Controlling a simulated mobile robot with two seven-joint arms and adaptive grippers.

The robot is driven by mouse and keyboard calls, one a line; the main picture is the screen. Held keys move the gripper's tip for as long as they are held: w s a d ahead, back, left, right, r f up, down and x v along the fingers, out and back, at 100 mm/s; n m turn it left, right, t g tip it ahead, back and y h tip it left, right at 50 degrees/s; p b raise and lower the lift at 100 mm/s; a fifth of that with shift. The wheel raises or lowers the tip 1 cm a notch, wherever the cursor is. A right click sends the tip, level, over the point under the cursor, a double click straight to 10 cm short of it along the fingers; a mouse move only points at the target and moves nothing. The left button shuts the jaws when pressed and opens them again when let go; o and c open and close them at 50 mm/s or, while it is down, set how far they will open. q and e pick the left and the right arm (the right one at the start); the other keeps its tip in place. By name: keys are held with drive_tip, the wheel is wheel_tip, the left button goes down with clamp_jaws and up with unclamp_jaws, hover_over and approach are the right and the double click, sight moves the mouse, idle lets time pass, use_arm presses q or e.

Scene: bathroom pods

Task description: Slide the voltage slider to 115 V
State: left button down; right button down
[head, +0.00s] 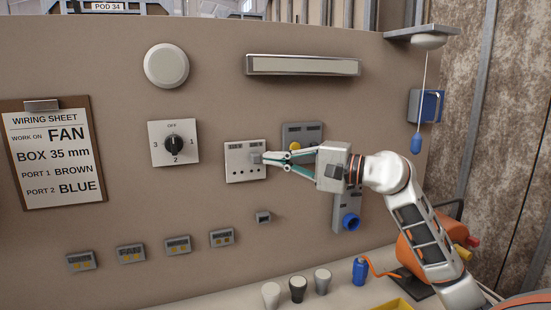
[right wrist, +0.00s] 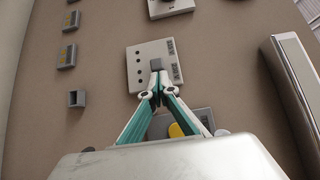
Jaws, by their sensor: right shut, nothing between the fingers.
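The voltage slider's white plate (head: 236,163) is on the brown wall, right of the rotary dial. It carries a row of small dark holes and a grey knob (head: 256,157) at its right part. In the right wrist view the plate (right wrist: 137,62) shows two dark labels, too small to read, beside the grey knob (right wrist: 156,63). My right gripper (head: 266,160) is shut and empty, reaching in from the right. Its fingertips (right wrist: 156,80) are at the knob; I cannot tell whether they touch it. My left gripper is not in view.
A rotary dial (head: 174,144) is left of the plate. A grey unit with a yellow button (head: 302,131) is close behind my right gripper. A long light bar (head: 303,65) is above.

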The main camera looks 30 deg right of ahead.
sight(253, 160)
drive_tip(key=shift+w+a+p, duration=0.15)
drive_tip(key=shift+w+a, duration=0.1)
drive_tip(key=shift+a, duration=0.75)
drive_tip(key=shift+w+a+p, duration=0.15)
drive_tip(key=shift+w+a, duration=0.05)
drive_tip(key=shift+a, duration=0.75)
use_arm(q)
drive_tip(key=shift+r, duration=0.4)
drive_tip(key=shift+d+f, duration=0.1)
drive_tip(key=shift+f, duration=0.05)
use_arm(e)
drive_tip(key=shift+f, duration=0.1)
